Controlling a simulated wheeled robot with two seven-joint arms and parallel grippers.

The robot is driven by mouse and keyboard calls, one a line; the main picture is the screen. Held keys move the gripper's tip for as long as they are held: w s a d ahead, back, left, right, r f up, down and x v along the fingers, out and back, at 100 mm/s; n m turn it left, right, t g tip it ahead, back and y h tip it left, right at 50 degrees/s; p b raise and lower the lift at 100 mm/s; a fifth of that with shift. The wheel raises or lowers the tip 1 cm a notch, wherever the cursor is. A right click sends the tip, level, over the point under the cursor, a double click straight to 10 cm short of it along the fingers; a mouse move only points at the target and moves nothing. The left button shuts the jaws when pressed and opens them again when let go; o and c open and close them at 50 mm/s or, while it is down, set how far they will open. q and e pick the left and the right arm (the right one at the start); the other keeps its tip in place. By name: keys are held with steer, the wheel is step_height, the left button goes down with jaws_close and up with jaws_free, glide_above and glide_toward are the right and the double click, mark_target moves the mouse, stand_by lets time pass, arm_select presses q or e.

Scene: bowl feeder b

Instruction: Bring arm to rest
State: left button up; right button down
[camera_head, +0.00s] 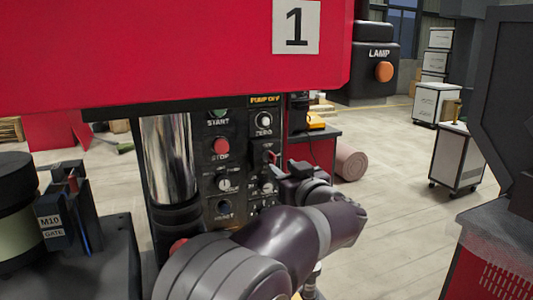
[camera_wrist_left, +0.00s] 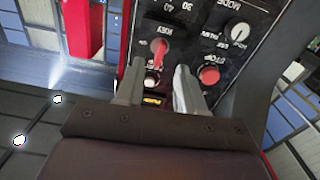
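My left arm reaches up from the bottom of the head view, and its gripper (camera_head: 275,160) is at the right edge of the black control panel (camera_head: 200,205). In the left wrist view the two fingers of my left gripper (camera_wrist_left: 158,85) stand apart with a gap between them. A red key-like switch (camera_wrist_left: 160,52) on the panel shows beyond the gap; I cannot tell whether the fingers touch it. A red button (camera_wrist_left: 208,75) is just right of the right finger. My right gripper is not in view.
The panel carries a red stop button (camera_head: 221,147) and several knobs. A shiny metal cylinder (camera_head: 168,160) stands left of it, under a large red housing (camera_head: 180,50). A black lamp box (camera_head: 365,65) with an orange button is at the upper right.

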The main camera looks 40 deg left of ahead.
arm_select(q)
steer(key=shift+v, duration=1)
steer(key=w+d+f+m+t+h, duration=0.6)
steer(key=w+d+f+h, duration=0.1)
steer(key=d+f+h, duration=0.25)
steer(key=s+d+f+m+g+h+p, duration=0.1)
steer(key=s+d+f+m+g+h, duration=0.4)
steer(key=d+f, duration=0.5)
steer(key=s+f+m+g+p, duration=0.1)
steer(key=s+f+g, duration=0.3)
steer(key=s, duration=0.5)
steer(key=s+f+m+g+h+p, duration=0.1)
steer(key=s+f+g, duration=0.3)
steer(key=s+f, duration=0.3)
steer(key=s, duration=0.3)
steer(key=shift+d+f+m, duration=0.15)
steer(key=shift+d+m, duration=0.05)
steer(key=shift+m, duration=0.1)
